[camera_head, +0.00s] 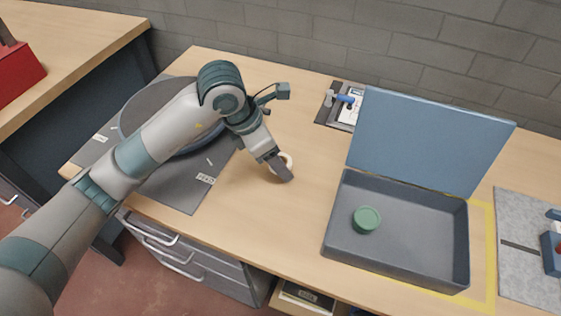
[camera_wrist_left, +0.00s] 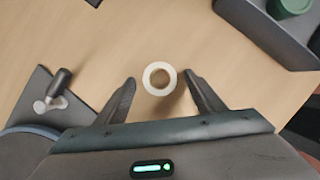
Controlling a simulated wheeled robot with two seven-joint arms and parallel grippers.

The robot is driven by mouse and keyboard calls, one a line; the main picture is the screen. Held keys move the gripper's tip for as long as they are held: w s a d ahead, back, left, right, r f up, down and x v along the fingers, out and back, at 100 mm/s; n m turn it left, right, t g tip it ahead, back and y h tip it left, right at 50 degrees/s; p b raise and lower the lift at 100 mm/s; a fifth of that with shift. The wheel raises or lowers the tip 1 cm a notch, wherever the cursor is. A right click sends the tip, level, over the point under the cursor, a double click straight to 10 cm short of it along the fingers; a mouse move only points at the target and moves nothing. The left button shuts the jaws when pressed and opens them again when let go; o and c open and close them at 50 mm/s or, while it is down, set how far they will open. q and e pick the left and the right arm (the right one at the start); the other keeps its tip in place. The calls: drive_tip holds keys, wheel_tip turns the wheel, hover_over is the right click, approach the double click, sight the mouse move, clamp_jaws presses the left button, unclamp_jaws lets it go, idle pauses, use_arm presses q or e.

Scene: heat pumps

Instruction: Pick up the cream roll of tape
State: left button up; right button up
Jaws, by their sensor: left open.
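The cream roll of tape (camera_wrist_left: 148,72) lies flat on the wooden table in the left wrist view, its hole facing up. My left gripper (camera_wrist_left: 161,90) is open, with one dark finger on each side of the roll and visible gaps between. In the head view the roll (camera_head: 288,158) shows as a pale ring partly hidden behind my left gripper (camera_head: 280,170). From these views I cannot tell how high the fingertips are above the table. My right gripper is in neither view.
An open grey case (camera_head: 400,262) with a raised blue lid (camera_head: 425,140) stands to the right, holding a green roll (camera_head: 366,220). A dark mat (camera_head: 185,192) with a round grey object lies under my left arm. Bare table (camera_head: 310,115) surrounds the roll.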

use_arm(q)
drive_tip(key=c, duration=1.1)
drive_tip(key=shift+c, duration=0.2)
